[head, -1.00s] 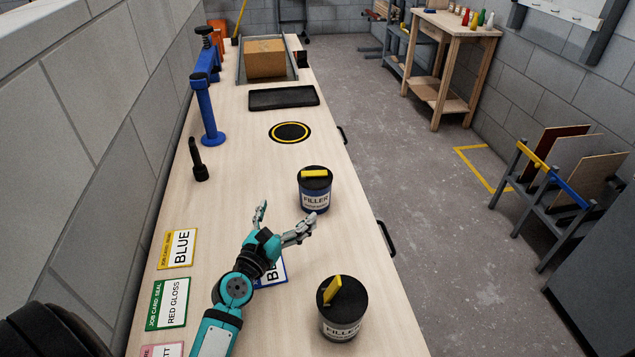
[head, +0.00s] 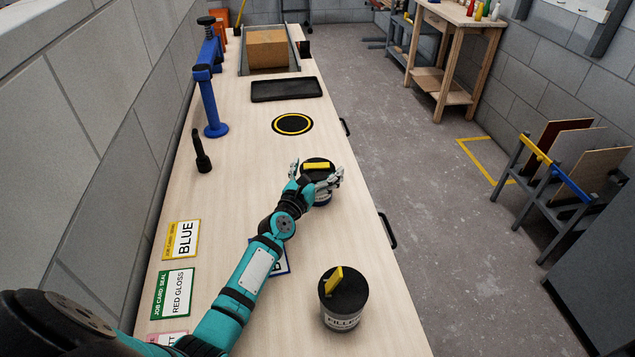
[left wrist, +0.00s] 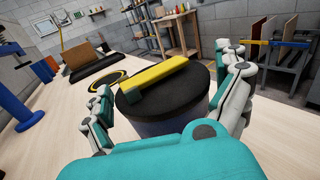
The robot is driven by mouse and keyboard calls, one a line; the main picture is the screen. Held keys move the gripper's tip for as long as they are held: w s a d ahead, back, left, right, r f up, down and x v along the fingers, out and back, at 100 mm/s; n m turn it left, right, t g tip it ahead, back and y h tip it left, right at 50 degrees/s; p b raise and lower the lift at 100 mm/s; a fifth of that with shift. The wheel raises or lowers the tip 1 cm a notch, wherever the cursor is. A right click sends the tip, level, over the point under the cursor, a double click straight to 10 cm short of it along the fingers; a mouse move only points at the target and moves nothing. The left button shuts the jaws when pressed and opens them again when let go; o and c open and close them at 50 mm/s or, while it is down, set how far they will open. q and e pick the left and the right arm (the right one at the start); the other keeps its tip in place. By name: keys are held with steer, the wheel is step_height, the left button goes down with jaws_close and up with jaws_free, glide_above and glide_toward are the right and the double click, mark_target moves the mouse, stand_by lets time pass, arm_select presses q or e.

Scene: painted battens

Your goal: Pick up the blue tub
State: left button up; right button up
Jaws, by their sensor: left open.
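The blue tub (head: 322,198) stands upright on the bench, with a black lid and a yellow bar on top. It also shows in the left wrist view (left wrist: 168,124), its lid filling the middle. My left gripper (head: 318,176) is open, with one finger on each side of the tub; in the left wrist view its fingers (left wrist: 170,100) flank the tub. I cannot tell whether they touch it. The gripper covers much of the tub's label. My right gripper is not in view.
A grey FILLER tub (head: 343,305) with a yellow bar on its lid stands nearer on the bench. A yellow-ringed black disc (head: 292,124), a black tray (head: 286,89) and a blue post (head: 211,105) are farther back. Job cards (head: 181,239) lie at the left.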

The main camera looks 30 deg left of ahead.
arm_select(q)
steer(key=shift+w, duration=0.25)
steer(key=shift+s, duration=0.1)
steer(key=shift+c, duration=0.7)
steer(key=c, duration=0.9)
steer(key=shift+r, duration=0.15)
steer(key=c, duration=0.4)
steer(key=shift+o, duration=0.2)
